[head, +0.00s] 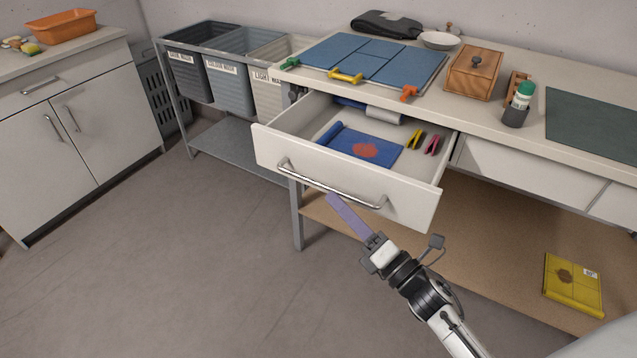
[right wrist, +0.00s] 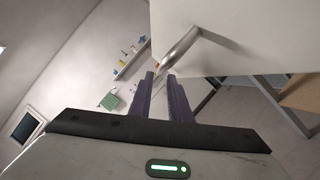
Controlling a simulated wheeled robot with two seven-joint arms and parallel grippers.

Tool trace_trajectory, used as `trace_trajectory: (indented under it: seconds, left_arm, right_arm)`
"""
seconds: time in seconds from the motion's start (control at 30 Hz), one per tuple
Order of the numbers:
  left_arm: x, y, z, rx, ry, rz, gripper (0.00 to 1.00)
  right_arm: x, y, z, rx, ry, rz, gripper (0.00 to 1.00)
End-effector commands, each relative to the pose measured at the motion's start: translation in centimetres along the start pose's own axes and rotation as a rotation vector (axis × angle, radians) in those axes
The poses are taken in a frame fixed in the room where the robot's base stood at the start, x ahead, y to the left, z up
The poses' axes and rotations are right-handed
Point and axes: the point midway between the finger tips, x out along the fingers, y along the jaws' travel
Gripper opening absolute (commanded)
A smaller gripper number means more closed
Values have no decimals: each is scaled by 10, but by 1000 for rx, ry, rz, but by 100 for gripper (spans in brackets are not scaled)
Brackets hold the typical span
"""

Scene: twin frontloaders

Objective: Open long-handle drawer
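The long-handle drawer (head: 340,188) under the worktop is pulled well out, its contents showing. Its long metal handle (head: 310,182) runs across the white front; part of the handle also shows in the right wrist view (right wrist: 182,46). My right gripper (head: 333,197) is just below the middle of the handle in the head view. In the right wrist view its two purple fingers (right wrist: 160,80) stand apart with a gap, and the handle bar lies just beyond their tips. I cannot tell whether they touch it. My left gripper is not in view.
In the drawer lie a blue folded cloth (head: 360,146) and yellow and pink clips. On the worktop (head: 450,115) are a blue board (head: 375,57) and a wooden box (head: 474,74). Laundry bins (head: 228,84) stand left. A yellow packet (head: 573,284) lies on the lower shelf. Floor at left is clear.

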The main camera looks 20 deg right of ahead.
Motion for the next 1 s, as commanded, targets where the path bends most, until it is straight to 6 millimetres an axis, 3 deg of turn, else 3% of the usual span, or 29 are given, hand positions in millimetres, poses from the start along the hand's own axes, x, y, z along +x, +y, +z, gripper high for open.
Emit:
trace_trajectory:
  seconds: [0.2, 0.4, 0.77, 0.9, 1.0]
  left_arm:
    - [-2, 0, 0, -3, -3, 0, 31]
    - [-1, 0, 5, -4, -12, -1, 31]
    - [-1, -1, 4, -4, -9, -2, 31]
    - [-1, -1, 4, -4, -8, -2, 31]
    - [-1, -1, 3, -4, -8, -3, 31]
  right_arm:
    - [43, 1, 1, 2, -1, 1, 17]
    - [66, 0, 0, 4, -1, 0, 17]
    - [72, 0, 0, 4, -1, -1, 17]
    - [72, 0, 0, 5, -1, -1, 0]
    - [72, 0, 0, 5, -1, -1, 0]
